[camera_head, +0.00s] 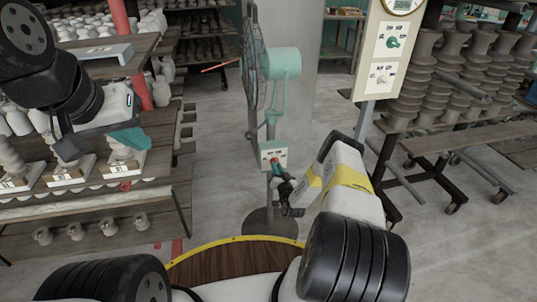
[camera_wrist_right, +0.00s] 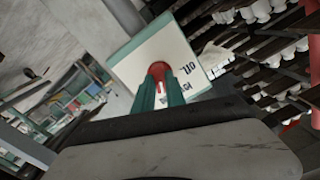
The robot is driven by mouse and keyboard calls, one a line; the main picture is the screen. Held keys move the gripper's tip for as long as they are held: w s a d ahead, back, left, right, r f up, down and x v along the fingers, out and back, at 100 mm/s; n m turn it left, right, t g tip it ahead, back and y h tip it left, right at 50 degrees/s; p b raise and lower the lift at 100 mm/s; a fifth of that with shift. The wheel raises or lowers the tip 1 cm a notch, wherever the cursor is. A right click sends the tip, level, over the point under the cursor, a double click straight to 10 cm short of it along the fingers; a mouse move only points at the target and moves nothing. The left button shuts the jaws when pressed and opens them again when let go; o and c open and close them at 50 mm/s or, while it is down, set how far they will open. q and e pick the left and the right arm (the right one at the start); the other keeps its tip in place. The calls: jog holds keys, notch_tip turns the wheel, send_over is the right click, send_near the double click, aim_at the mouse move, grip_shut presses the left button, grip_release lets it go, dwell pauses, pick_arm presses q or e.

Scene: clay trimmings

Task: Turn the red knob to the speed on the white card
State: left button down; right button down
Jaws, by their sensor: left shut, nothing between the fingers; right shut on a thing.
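The red knob (camera_head: 274,161) is on the front of a small pale control box (camera_head: 266,151) on the fan's stand. In the right wrist view the red knob (camera_wrist_right: 158,69) sits between the teal fingers of my right gripper (camera_wrist_right: 160,88), which is shut on it. The pale box face (camera_wrist_right: 135,57) carries dark lettering, including "OFF", turned over in this view. In the head view my right gripper (camera_head: 280,175) reaches the box from below right. My left gripper (camera_head: 130,140) is shut and empty over the left shelf.
The fan (camera_head: 280,63) stands in the middle by a grey pillar. A pale panel (camera_head: 385,70) with a green knob and a gauge is at upper right. Shelves of pottery (camera_head: 90,205) stand left, and a rack of stacked dark pieces (camera_head: 470,75) stands right.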

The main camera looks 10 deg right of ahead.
jog(key=shift+f, duration=0.1)
jog(key=c, duration=1.4)
grip_release()
jog(key=s, duration=0.8)
jog(key=shift+d, duration=0.15)
